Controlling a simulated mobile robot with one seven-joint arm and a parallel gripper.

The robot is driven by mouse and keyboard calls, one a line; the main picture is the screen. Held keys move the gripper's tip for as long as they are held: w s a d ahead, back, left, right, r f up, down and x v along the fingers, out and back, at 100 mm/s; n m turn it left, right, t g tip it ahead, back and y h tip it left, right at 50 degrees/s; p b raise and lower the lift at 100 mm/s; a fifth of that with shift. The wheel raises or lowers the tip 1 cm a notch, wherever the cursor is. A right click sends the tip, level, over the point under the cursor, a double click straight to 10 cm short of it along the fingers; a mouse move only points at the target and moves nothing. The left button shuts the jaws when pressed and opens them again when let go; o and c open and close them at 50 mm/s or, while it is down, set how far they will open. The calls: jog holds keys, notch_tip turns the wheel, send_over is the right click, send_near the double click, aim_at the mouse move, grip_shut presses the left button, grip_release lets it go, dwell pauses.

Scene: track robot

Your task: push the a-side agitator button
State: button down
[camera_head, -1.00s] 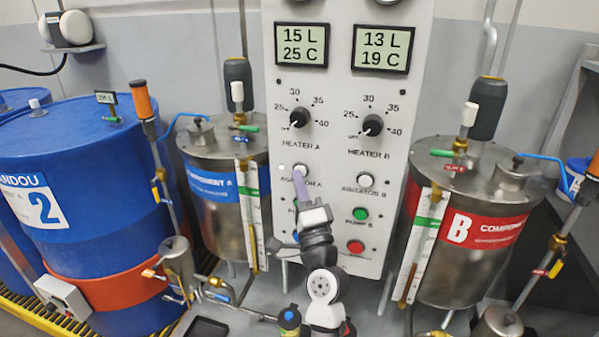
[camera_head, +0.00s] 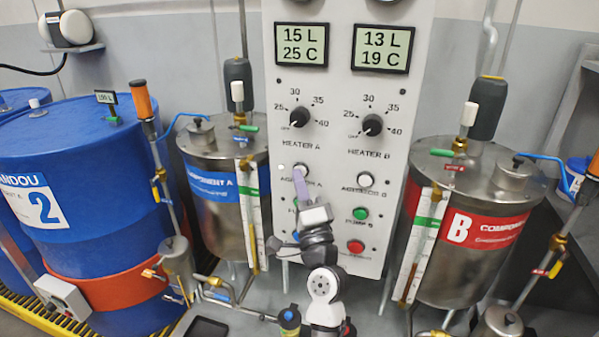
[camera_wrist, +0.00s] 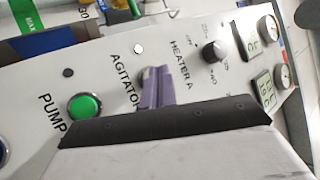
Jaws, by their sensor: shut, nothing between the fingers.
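The a-side agitator button (camera_head: 301,168) is a pale round button on the white control panel, below the heater A knob and above the label AGITATOR A. My gripper (camera_head: 299,172) is shut and empty, its purple fingers pointing up at the panel with the tips at this button. The fingers cover part of the button and its label. In the wrist view, the shut fingers (camera_wrist: 154,78) overlap the button's edge (camera_wrist: 146,73) beside the AGITATOR lettering. I cannot tell whether the tips touch the button or whether it is pressed in.
The heater A knob (camera_head: 300,117) is above. The agitator B button (camera_head: 365,180) is to the right, with the green pump B button (camera_head: 360,214) and a red button (camera_head: 355,246) below. The green pump button (camera_wrist: 84,106) shows in the wrist view. Tanks (camera_head: 215,160) (camera_head: 470,235) flank the panel.

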jog(key=shift+w+d, duration=0.1)
jog(key=shift+w, duration=0.25)
jog(key=shift+s, duration=0.4)
dwell(0.3)
jog(key=s+a, duration=0.2)
jog(key=s, duration=0.3)
jog(key=shift+s+p, duration=0.3)
jog(key=shift+s, duration=0.1)
